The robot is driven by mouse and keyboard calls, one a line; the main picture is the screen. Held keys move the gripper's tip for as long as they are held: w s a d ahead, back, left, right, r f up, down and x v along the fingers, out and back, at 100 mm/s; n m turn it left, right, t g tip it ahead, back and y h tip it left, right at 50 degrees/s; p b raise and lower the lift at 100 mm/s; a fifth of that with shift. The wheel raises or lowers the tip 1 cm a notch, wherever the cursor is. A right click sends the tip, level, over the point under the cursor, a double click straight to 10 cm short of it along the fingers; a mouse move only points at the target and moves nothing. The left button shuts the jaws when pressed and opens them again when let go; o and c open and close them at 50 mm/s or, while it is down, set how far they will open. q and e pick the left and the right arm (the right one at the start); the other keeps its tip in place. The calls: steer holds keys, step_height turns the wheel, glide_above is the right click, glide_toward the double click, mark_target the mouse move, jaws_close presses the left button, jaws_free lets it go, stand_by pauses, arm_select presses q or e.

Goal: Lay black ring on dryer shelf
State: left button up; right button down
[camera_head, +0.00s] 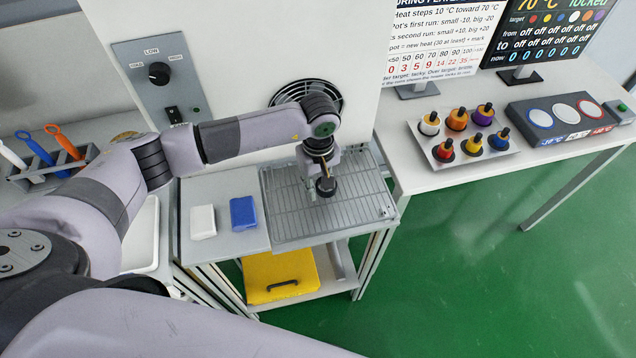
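The dryer shelf, a grey slatted rack (285,217), stands in front of a white panel with a round black fan vent. My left gripper (325,180) reaches in from the left and points down over the middle of the rack. A small dark rounded shape (326,187) shows at its tip, at or just above the slats. I cannot tell whether this is the black ring or the fingertips, nor whether it touches the rack. No black ring can be clearly made out elsewhere. My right gripper is not in view.
A white block (203,222) and a blue block (243,213) lie left of the rack. A yellow lid with a handle (282,275) is below. A tray of capped bottles (440,163) stands on the right table. Most of the rack is bare.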

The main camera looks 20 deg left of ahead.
mark_target(318, 187)
arm_select(q)
step_height(318, 187, up, 12)
steer(key=b, duration=0.3)
steer(key=shift+f+b, duration=0.15)
steer(key=shift+b, duration=0.15)
